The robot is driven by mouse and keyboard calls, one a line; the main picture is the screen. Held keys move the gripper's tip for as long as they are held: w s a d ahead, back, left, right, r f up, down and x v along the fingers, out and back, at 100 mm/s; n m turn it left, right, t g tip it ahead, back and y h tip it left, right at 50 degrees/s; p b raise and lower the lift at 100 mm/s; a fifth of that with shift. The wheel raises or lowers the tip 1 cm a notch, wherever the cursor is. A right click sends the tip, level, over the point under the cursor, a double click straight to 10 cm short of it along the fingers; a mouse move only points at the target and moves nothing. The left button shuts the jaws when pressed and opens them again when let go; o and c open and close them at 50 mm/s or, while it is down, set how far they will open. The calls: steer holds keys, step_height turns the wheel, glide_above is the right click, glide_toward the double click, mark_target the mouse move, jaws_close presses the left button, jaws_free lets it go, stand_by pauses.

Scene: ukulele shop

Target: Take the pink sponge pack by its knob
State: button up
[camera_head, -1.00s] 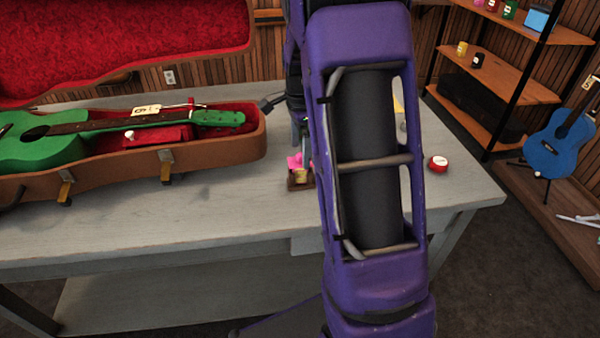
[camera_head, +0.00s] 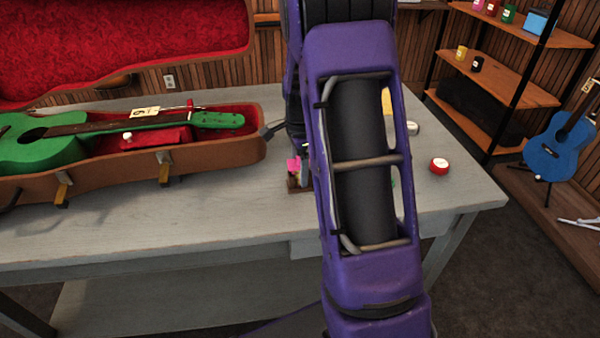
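A small pink item (camera_head: 292,165), which may be the pink sponge pack, shows at the left edge of my purple arm, in or against a small brown holder (camera_head: 293,184) on the grey table. It is too small and too covered to make out a knob. My arm stands in front of this spot and hides much of the holder. I cannot make out my gripper behind the arm, nor whether it touches the pink item.
An open guitar case (camera_head: 225,158) with a green ukulele (camera_head: 45,142) covers the left of the grey table (camera_head: 130,225). A red round tin (camera_head: 439,166) and a pale round tin (camera_head: 412,128) stand right of my arm. Shelves (camera_head: 500,75) and a blue ukulele (camera_head: 553,148) are farther right.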

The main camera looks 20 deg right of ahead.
steer(key=c, duration=1)
